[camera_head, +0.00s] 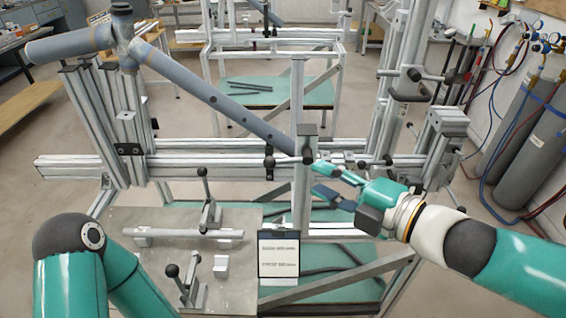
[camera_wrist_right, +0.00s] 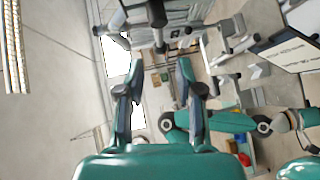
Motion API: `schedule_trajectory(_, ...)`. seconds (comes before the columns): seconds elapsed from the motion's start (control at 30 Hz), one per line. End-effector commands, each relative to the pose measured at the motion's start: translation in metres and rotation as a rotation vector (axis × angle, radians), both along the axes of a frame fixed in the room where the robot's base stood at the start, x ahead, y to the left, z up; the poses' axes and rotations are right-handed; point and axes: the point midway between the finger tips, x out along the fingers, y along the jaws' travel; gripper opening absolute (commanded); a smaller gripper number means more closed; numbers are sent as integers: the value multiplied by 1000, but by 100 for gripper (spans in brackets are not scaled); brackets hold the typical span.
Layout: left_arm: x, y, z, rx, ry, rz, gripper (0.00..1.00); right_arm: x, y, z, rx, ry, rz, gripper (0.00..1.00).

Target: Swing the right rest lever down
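My right gripper (camera_head: 319,177) is open and empty, just right of the middle upright post of the jig. Its spread fingers also show in the wrist view (camera_wrist_right: 160,70). A small lever with a dark ball knob (camera_head: 308,158) is on that post, just left of the upper fingertip; I take it for the right rest lever. I cannot tell whether the finger touches it. In the wrist view, a dark knob (camera_wrist_right: 157,12) lies beyond the fingertips, with clear space between the fingers. My left arm shows at the lower left, with its gripper out of view.
A grey frame tube (camera_head: 215,98) slopes down from upper left to the middle post. A long aluminium rail (camera_head: 80,166) crosses behind. A plate with toggle clamps (camera_head: 208,208) and a sign (camera_head: 279,256) stand in front. Gas cylinders (camera_head: 540,135) are at the right.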

Motion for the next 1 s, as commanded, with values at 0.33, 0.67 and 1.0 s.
schedule_trajectory(0.33,0,0,-6,0,0,0,40,50,53,-13,-3,2,6,36)
schedule_trajectory(0.67,0,0,-4,0,0,0,40,70,72,-16,-2,0,3,36)
schedule_trajectory(1.0,0,0,-4,0,0,0,40,70,74,-16,-2,-1,4,24)
